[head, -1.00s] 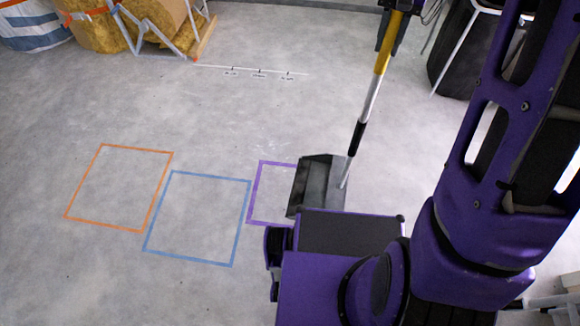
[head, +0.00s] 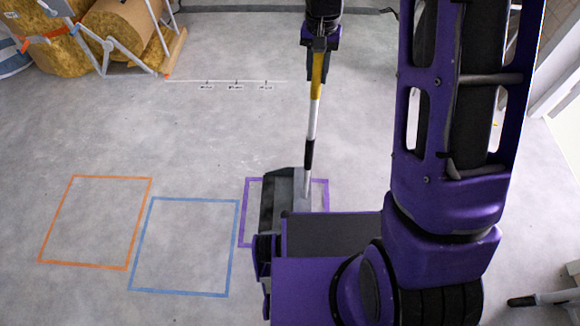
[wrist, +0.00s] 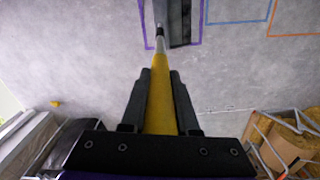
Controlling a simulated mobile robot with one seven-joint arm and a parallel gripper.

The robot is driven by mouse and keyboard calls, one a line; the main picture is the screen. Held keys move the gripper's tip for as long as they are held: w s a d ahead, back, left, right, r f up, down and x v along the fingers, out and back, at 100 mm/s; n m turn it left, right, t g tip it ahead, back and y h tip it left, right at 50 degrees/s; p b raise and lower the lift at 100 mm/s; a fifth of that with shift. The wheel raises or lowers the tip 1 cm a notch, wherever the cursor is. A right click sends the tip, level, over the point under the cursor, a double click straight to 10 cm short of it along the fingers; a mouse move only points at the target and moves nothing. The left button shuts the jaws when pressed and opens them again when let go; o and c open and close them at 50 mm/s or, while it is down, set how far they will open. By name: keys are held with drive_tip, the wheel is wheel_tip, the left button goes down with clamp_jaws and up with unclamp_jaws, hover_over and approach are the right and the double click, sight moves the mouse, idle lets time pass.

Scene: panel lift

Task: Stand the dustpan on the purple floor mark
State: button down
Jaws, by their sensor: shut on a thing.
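The dustpan (head: 283,186) has a dark grey pan and a long upright handle with a yellow upper grip (head: 317,75). My gripper (head: 319,45) is shut on the yellow grip; the wrist view also shows the grip between my two fingers (wrist: 160,100). In the head view the pan overlaps the purple floor mark (head: 326,198), covering its middle and part of its left side. My own body hides the mark's lower right part and the pan's lower edge. I cannot tell whether the pan touches the floor.
A blue square (head: 184,245) and an orange square (head: 95,222) are marked on the floor to the left. Insulation rolls on a metal frame (head: 120,30) stand at the upper left. A rod-like thing (head: 545,298) lies at the lower right. The floor between is clear.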

sight(314, 100)
wheel_tip(314, 100, down, 9)
drive_tip(key=shift+f+b, duration=0.15)
drive_tip(key=shift+b, duration=0.55)
drive_tip(key=shift+f, duration=0.2)
drive_tip(key=c, duration=0.7)
unclamp_jaws()
drive_tip(key=shift+o, duration=0.2)
drive_tip(key=shift+r, duration=0.1)
wheel_tip(314, 100, up, 12)
drive_tip(key=shift+r+p, duration=0.1)
drive_tip(key=shift+p, duration=0.85)
